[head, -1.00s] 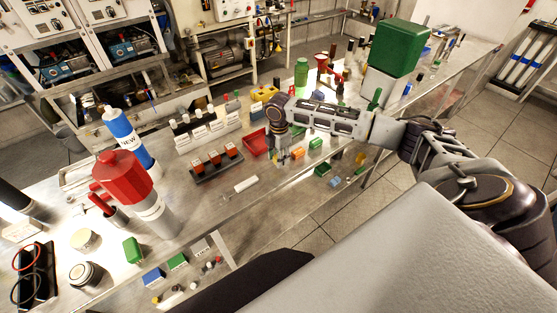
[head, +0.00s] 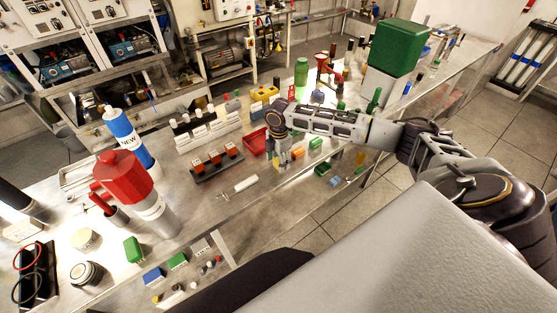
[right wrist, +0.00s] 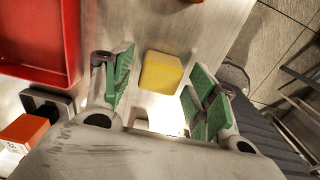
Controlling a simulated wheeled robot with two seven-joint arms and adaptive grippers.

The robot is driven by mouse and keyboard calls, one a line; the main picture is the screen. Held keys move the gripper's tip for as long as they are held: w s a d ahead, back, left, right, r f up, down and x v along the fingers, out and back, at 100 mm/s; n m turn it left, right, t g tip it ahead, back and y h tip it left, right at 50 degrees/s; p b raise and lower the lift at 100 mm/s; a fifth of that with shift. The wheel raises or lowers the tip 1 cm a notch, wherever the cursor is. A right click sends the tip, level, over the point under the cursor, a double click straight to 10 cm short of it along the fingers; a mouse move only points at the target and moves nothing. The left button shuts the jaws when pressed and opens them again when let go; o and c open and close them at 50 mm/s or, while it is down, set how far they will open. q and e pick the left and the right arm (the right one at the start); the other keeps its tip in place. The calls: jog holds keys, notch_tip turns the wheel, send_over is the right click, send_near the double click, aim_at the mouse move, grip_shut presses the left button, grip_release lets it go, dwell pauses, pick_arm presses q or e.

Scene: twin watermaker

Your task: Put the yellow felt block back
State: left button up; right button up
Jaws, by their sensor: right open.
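The yellow felt block (right wrist: 161,73) shows in the right wrist view, lying on the pale bench top between the two fingers of my right gripper (right wrist: 157,90). The green-padded fingers are spread, with a gap on each side of the block. In the head view my right gripper (head: 283,160) points down at the bench, to the right of the red tray (head: 254,142). My left gripper is not in view.
The red tray also shows in the right wrist view (right wrist: 75,45), left of the fingers. A dark rack (head: 216,167) stands left. The bench edge is close.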

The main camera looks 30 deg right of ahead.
jog(key=shift+r, duration=0.1)
notch_tip(320, 180, up, 12)
jog(key=b, duration=0.1)
dwell(0.6)
jog(key=shift+f, duration=0.2)
dwell(0.5)
